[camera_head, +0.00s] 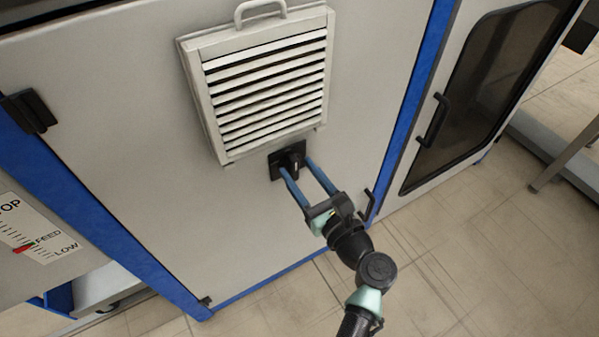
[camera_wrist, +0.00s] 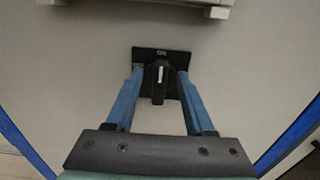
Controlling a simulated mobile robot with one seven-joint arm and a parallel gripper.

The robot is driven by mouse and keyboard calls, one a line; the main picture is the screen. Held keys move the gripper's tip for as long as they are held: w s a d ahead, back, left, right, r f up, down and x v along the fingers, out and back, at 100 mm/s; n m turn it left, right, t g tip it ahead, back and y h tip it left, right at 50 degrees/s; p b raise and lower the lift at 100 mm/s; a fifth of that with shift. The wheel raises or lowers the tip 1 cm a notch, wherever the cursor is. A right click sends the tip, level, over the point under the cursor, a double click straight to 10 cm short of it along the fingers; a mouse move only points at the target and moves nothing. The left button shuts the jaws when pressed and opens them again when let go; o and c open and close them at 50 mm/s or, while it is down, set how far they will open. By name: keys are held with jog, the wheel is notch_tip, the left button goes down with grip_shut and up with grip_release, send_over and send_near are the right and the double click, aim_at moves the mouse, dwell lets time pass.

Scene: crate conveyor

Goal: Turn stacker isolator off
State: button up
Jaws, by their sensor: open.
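The stacker isolator is a black rotary switch (camera_head: 291,157) on a square black plate, on the light panel below the louvred vent. In the wrist view the knob (camera_wrist: 159,82) points up and down, with a white mark on it. The plate (camera_wrist: 146,54) has small white lettering above the knob, too small to read surely. My gripper (camera_head: 294,168) is open, with one blue finger on each side of the knob; it also shows in the wrist view (camera_wrist: 160,75). I cannot tell whether the fingers touch the knob.
The louvred vent (camera_head: 268,85) with a top handle juts out just above the switch. A blue-edged door with a dark window (camera_head: 475,85) and handle stands at the right. A level gauge (camera_head: 30,235) is at the left. Tiled floor (camera_head: 460,260) lies open below right.

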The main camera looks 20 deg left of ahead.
jog(key=shift+w+a, duration=0.2)
jog(key=shift+a, duration=0.05)
grip_shut()
